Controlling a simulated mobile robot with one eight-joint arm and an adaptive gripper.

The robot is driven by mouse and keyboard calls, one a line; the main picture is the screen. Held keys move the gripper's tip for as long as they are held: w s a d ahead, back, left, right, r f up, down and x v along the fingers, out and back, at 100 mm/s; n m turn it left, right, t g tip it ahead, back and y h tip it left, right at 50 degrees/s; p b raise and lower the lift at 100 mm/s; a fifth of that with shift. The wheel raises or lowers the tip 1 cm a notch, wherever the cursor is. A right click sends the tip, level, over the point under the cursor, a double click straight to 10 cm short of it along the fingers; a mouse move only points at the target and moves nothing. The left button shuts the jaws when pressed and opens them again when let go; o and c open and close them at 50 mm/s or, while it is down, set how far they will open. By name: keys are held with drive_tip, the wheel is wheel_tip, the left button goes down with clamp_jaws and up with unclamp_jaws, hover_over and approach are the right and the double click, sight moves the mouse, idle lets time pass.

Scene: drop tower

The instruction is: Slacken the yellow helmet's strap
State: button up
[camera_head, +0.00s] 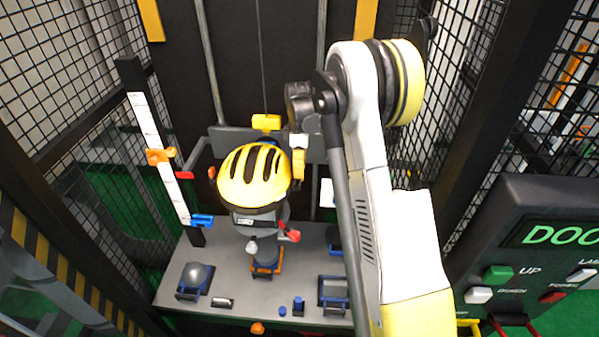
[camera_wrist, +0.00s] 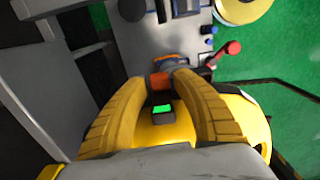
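The yellow helmet (camera_head: 254,178) with black vents sits on a grey headform in the tower, above the base plate. In the wrist view its yellow shell (camera_wrist: 250,115) shows behind and to the right of my fingers. My gripper (camera_head: 299,168) is at the helmet's right side in the head view. In the wrist view my gripper (camera_wrist: 162,80) has its two yellow fingers apart, with nothing clearly pinched between the tips. A small dark block with a green top (camera_wrist: 162,112) shows between the fingers. I cannot make out the strap.
A red-knobbed lever (camera_head: 290,236) sticks out below the helmet. A white scale post (camera_head: 158,158) with orange and blue markers stands left. The grey base plate (camera_head: 235,309) carries several blue-edged fixtures. Black mesh walls flank the tower, and a control panel (camera_head: 545,235) is at right.

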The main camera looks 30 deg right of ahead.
drive_tip(key=shift+c, duration=0.5)
drive_tip(key=c, duration=0.3)
drive_tip(key=shift+r+p, duration=1)
drive_tip(key=shift+r, duration=1)
drive_tip(key=shift+c, duration=0.2)
drive_tip(key=shift+f, duration=0.15)
drive_tip(key=o, duration=0.4)
drive_tip(key=shift+o, duration=0.2)
wheel_tip(320, 180, up, 12)
drive_tip(key=shift+w+d, duration=0.25)
drive_tip(key=shift+w, duration=0.05)
